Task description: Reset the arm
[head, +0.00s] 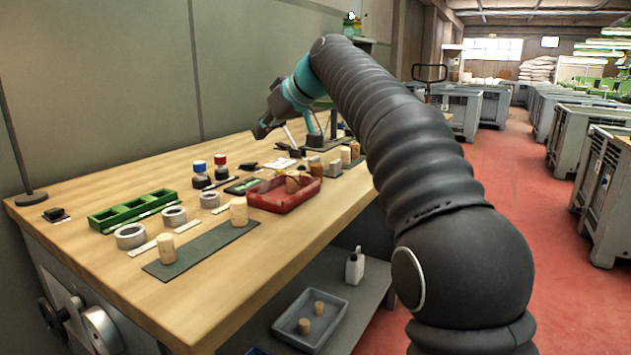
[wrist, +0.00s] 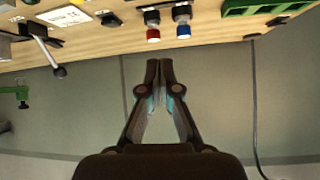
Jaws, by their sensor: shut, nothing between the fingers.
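My gripper (head: 262,131) is raised above the back of the wooden workbench (head: 190,266), at the end of my bent arm. In the wrist view my gripper (wrist: 160,64) points toward the wall, with its two fingertips together and nothing between them. The bench shows upside down along the top of that view. A red-capped bottle (head: 220,167) and a blue-capped bottle (head: 200,173) stand on the bench below and left of the gripper. My arm hides part of the bench's far right end.
A green compartment tray (head: 133,211), several tape rolls (head: 130,236), a red tray (head: 284,200) and a dark mat (head: 203,252) with upright corks (head: 166,248) are on the bench. A grey tray (head: 310,322) with corks sits on the lower shelf. Grey crates (head: 609,190) stand right.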

